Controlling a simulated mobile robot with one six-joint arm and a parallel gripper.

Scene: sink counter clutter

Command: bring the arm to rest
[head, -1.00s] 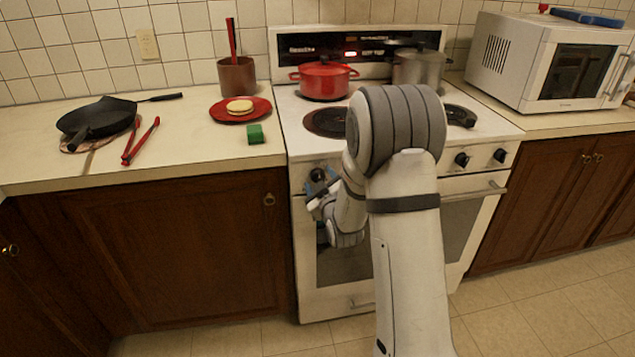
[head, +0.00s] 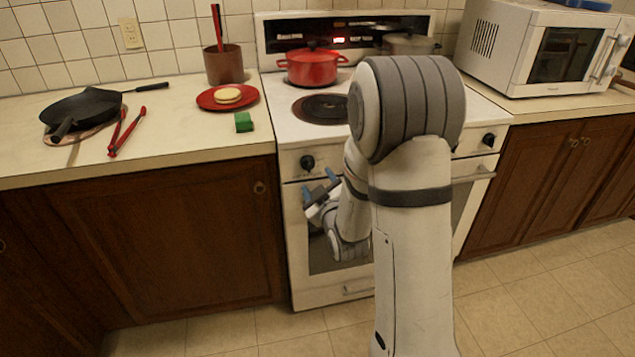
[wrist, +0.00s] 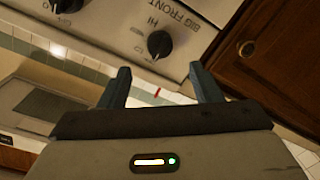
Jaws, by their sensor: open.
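My arm is folded in front of the stove (head: 310,215) in the head view. My gripper (head: 318,183) hangs at the stove's front, just below the left control knob. In the wrist view my gripper (wrist: 163,88) shows two blue fingers spread apart with nothing between them. A black stove knob (wrist: 160,44) appears beyond the fingertips, apart from them as far as I can see.
On the left counter are a black pan (head: 85,108), red tongs (head: 126,132), a red plate (head: 212,102) with a round yellow item, a green block (head: 243,122) and a brown utensil pot (head: 224,65). A red pot (head: 311,67) stands on the stove. A microwave (head: 540,50) stands right.

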